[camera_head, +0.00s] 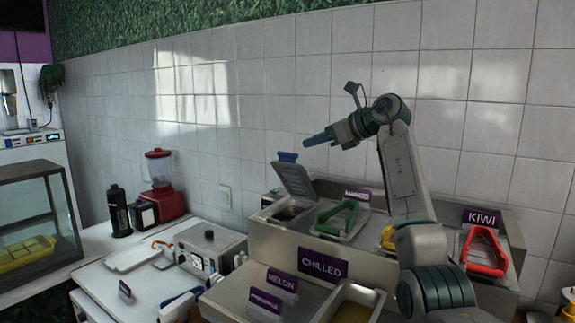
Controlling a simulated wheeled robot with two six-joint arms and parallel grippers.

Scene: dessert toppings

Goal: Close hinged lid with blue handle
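The hinged lid (295,180) stands open, tilted up over the back-left bin of the chilled counter. Its blue handle (287,156) is at the top edge. The open bin (285,211) below it holds dark contents. My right gripper (306,141) is in the air above and a little right of the handle, apart from it, with its blue fingers pointing left. The fingers overlap from this side, so their gap cannot be seen, and nothing shows in them. My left gripper is not in view.
The lids with green (338,214) and red (483,251) handles sit to the right along the counter. My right arm partly hides a yellow handle (388,238). Mango (357,194) and kiwi (484,218) signs stand behind. A tiled wall is close behind; a red blender (161,186) stands left.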

